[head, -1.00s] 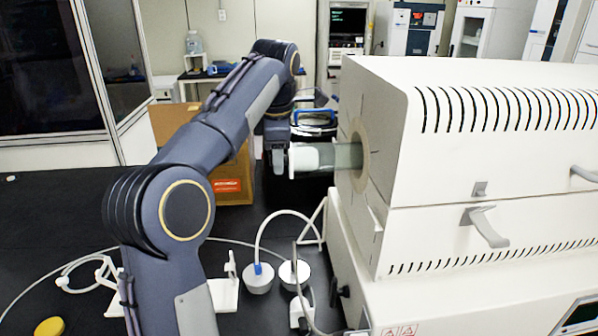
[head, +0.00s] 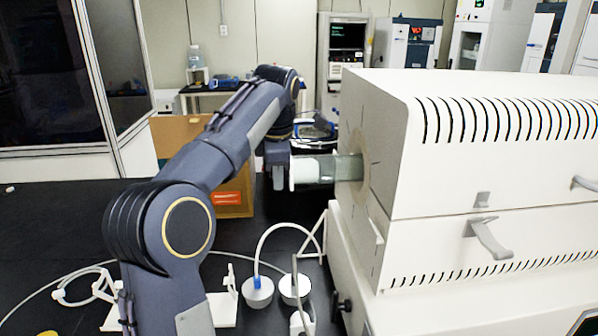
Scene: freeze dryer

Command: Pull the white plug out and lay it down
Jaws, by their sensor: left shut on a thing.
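The white plug (head: 304,171) is at the left end of a clear glass tube (head: 343,168). The tube sticks out of the round opening in the side of the large white furnace (head: 375,135). The plug's inner part seems to be inside the tube; how deep is unclear. My left gripper (head: 278,176) is shut on the plug's outer end, left of the tube. The gripper is seen edge-on and its grip is partly hidden. My right gripper is not in view.
Two flasks or weights with a white hose (head: 263,242) stand on the black bench below the tube. A white stand (head: 222,303) is partly behind my arm. A cardboard box (head: 233,190) stands behind the gripper. Bare black bench lies at left (head: 50,235).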

